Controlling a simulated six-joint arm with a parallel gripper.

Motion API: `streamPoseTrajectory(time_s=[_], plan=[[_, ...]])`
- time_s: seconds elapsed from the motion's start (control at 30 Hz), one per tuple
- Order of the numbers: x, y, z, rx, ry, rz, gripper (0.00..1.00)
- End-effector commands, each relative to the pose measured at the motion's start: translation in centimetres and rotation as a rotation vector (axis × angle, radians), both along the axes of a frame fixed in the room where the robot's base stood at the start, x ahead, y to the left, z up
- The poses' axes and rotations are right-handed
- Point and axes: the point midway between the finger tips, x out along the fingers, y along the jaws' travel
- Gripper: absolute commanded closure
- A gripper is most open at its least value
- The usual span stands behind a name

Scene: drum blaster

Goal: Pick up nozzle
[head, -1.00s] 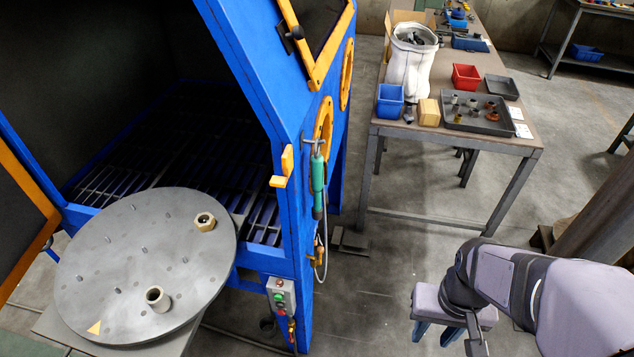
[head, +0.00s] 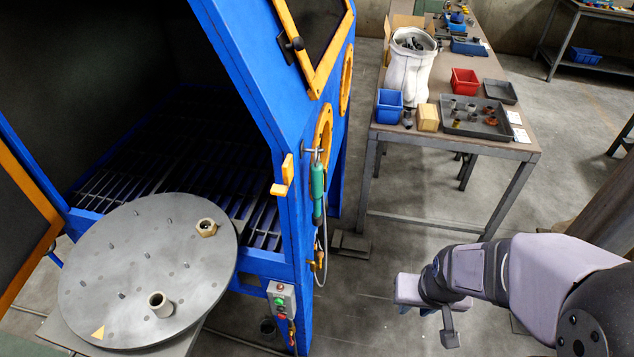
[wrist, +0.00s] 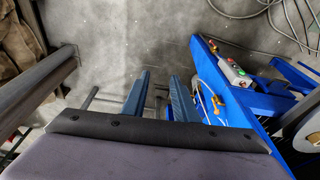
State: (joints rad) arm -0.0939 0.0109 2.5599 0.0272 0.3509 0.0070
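Several small nozzle-like fittings (head: 473,114) stand in a dark grey tray (head: 455,131) on the table; I cannot tell which is the nozzle. A dark fitting (head: 407,119) stands beside the blue bin. On the round grey plate (head: 120,270) stand a pale grey hollow fitting (head: 161,305) and a tan fitting (head: 206,227). My gripper (head: 412,311) is over the floor in front of the table, well away from these; its fingers are mostly hidden in the head view. In the wrist view my gripper (wrist: 160,83) has its two blue fingers apart with nothing between them.
The blue blasting cabinet (head: 298,170) stands between plate and table, with a control box (head: 282,299) and hanging green-handled tool (head: 318,190). On the table are a blue bin (head: 389,105), red bin (head: 465,81), wooden block (head: 428,118) and white sack (head: 405,75).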

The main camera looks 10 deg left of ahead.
Motion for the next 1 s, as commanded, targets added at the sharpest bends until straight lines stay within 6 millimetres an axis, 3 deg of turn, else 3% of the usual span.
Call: streamPoseTrajectory(time_s=[0.2, 0.5, 0.73, 1.0], plan=[[6.0, 4.4, 0.7, 0.04, -0.246, 0.069, 0.74], [11.4, 10.5, 3.5, 0.115, -0.601, 0.149, 0.74], [12.6, 15.0, 7.4, 0.188, -0.874, 0.216, 0.74], [10.9, 18.8, 12.6, 0.284, -1.158, 0.292, 0.74]])
